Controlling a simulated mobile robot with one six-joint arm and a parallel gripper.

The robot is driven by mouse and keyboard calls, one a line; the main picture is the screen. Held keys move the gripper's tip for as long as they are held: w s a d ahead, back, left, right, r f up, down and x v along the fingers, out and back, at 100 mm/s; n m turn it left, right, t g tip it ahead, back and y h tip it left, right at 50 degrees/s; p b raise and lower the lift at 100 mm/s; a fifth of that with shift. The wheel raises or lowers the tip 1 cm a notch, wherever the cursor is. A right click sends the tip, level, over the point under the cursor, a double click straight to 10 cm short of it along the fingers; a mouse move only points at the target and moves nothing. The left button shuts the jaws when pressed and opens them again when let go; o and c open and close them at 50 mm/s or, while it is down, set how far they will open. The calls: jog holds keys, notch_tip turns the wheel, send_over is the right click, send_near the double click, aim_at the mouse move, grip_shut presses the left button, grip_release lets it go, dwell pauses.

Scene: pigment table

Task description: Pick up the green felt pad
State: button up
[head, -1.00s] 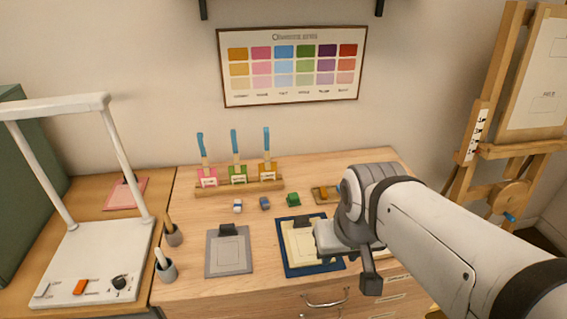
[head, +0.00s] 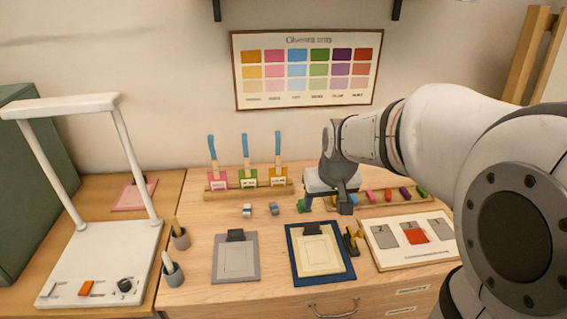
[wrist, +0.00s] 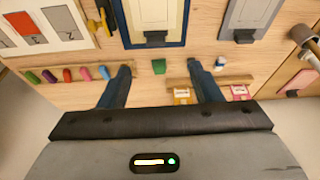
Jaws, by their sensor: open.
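My gripper (head: 327,207) is above the table at the pad's right side in that view, pointing down. In the wrist view the green pad (wrist: 158,66) shows whole, between and just beyond my two open dark fingers (wrist: 158,72). Nothing is held. Whether the fingertips are level with the pad is not clear.
Blue and white small blocks (head: 273,209) lie left of the pad. Behind stands a rack of labelled brushes (head: 245,187). A row of coloured sticks (head: 388,195) is to the right. In front lie a blue-framed board (head: 348,272) and a grey board (head: 236,271).

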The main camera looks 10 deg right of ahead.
jog(key=shift+t, duration=0.3)
jog(key=w+f, duration=0.5)
jog(key=w, duration=0.1)
jog(key=w+f, duration=0.5)
jog(key=w, duration=0.2)
jog(key=w+f, duration=0.5)
jog(key=w, duration=0.1)
jog(key=shift+w+a, duration=0.1)
jog(key=shift+w, duration=0.05)
jog(key=shift+p+x, duration=0.75)
jog(key=shift+x, duration=2.05)
